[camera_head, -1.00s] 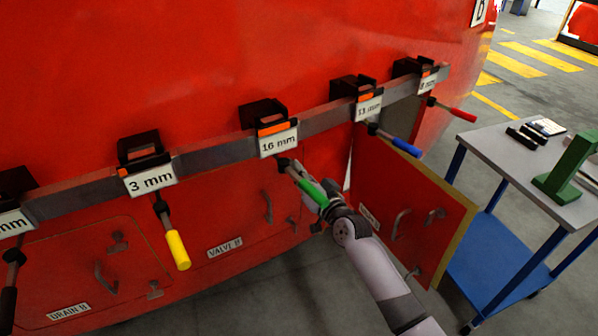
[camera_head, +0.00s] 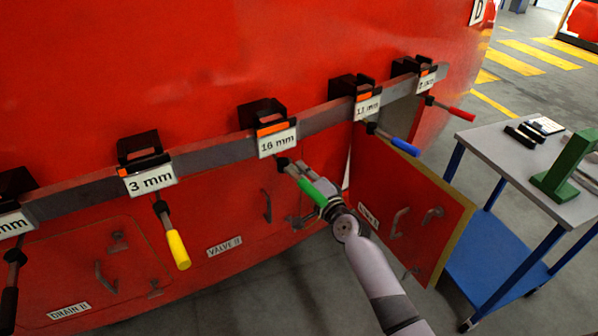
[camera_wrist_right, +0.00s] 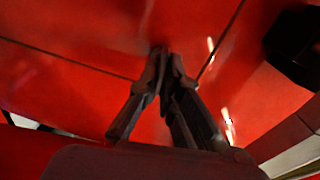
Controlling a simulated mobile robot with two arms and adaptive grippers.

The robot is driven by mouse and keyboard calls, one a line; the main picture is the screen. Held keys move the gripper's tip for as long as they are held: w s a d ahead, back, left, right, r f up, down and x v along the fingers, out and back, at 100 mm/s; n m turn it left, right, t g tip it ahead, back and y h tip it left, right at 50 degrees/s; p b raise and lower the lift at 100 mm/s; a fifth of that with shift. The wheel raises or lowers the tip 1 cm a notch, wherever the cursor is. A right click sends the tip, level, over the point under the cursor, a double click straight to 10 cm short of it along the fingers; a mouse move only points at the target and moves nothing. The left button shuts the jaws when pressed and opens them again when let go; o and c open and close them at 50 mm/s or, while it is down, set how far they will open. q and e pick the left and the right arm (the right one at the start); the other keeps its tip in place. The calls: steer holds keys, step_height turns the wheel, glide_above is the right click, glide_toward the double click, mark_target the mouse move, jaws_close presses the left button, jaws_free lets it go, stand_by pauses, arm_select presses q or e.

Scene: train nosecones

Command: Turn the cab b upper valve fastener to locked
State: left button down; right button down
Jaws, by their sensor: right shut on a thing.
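The red cab front carries a valve panel (camera_head: 235,225), with a grey handle (camera_head: 267,205) and a lower fastener (camera_head: 293,221). My right gripper (camera_wrist_right: 165,70) is at the upper part of this panel. In the wrist view its fingers are nearly together against the red surface, closed on a small dark piece that looks like the upper valve fastener. The fingers hide most of it, so its turn cannot be read. In the head view a green-handled tool (camera_head: 313,190) hangs in front of my right gripper (camera_head: 303,176) and partly covers it. My left gripper is not in view.
A grey rail (camera_head: 215,153) with labelled tool holders crosses above the panel. Yellow-handled (camera_head: 177,248) and blue-handled (camera_head: 398,146) tools hang on either side. An open red door (camera_head: 415,205) stands right of my arm. A grey table (camera_head: 500,150) stands beyond it.

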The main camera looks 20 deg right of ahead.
steer(key=shift+m, duration=0.7)
steer(key=shift+f, duration=0.1)
steer(key=c, duration=1.8)
jaws_free()
steer(key=shift+s, duration=0.15)
steer(key=v, duration=1.1)
steer(key=shift+s+d, duration=0.15)
steer(key=shift+s, duration=0.25)
